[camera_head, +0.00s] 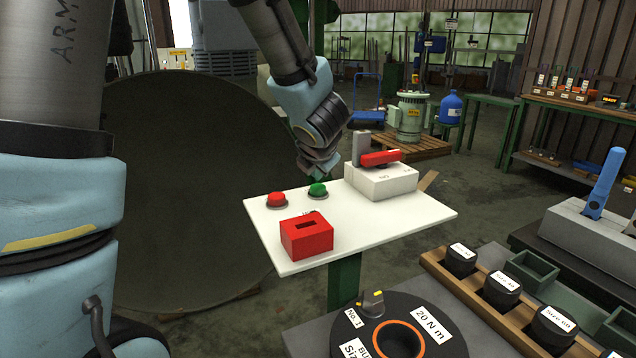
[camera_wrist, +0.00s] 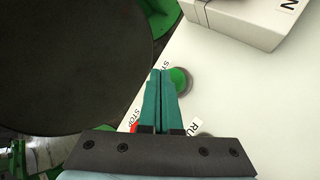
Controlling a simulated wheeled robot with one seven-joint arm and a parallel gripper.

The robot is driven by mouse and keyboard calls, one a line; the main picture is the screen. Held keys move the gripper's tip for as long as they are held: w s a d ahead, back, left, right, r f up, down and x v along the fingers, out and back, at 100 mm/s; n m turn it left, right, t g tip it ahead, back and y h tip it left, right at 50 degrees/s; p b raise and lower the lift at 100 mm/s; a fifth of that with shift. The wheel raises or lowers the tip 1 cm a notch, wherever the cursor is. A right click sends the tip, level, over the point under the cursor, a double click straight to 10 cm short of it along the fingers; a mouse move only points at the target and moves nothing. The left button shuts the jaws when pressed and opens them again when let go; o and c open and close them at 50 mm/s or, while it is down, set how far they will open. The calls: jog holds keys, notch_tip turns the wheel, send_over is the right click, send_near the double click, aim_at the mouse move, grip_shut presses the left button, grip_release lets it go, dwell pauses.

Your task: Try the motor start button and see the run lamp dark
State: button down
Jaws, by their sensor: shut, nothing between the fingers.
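The green start button (camera_head: 318,189) sits on the white panel (camera_head: 420,218), right of the red stop button (camera_head: 277,199). My gripper (camera_head: 319,177) is shut and empty, its tips just above the start button. In the wrist view the shut fingers (camera_wrist: 161,74) overlap the left edge of the green button (camera_wrist: 180,82); whether they touch it I cannot tell. A sliver of red (camera_wrist: 134,128) shows beside the STOP label. By a partly hidden "RU" label, a dark grey round edge (camera_wrist: 204,135), perhaps the run lamp, shows no glow; my gripper body covers most of it.
A slotted red box (camera_head: 306,240) stands at the panel's front and hides what is behind it. A white switch box (camera_head: 385,182) with a red handle (camera_head: 380,158) stands at the back right. A large dark disc (camera_head: 180,200) is left of the panel.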

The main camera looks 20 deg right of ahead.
aim_at(316, 189)
notch_tip(316, 189, up, 5)
jog(key=p, duration=0.4)
jog(key=shift+r+p, duration=0.1)
jog(key=shift+p, duration=0.25)
dwell(0.5)
jog(key=shift+w+a, duration=0.1)
jog(key=a+f+m+g, duration=0.1)
jog(key=a+m, duration=0.3)
jog(key=a+f+m+g, duration=0.1)
jog(key=a+m, duration=0.4)
jog(key=a+f+m+g, duration=0.1)
jog(key=a+m, duration=0.4)
jog(key=shift+s+a, duration=0.2)
jog(key=shift+s, duration=0.05)
jog(key=s+a+f+m+g+y, duration=0.1)
jog(key=s+a+m, duration=0.3)
jog(key=a, duration=0.4)
jog(key=s+a+f+m+g+y, duration=0.1)
jog(key=s+a+f+m+g, duration=0.1)
jog(key=s+a+m, duration=0.3)
jog(key=a+m+g, duration=0.1)
jog(key=a, duration=0.2)
jog(key=shift+s+f+y, duration=0.15)
jog(key=shift+f+y, duration=0.05)
jog(key=shift+y, duration=0.2)
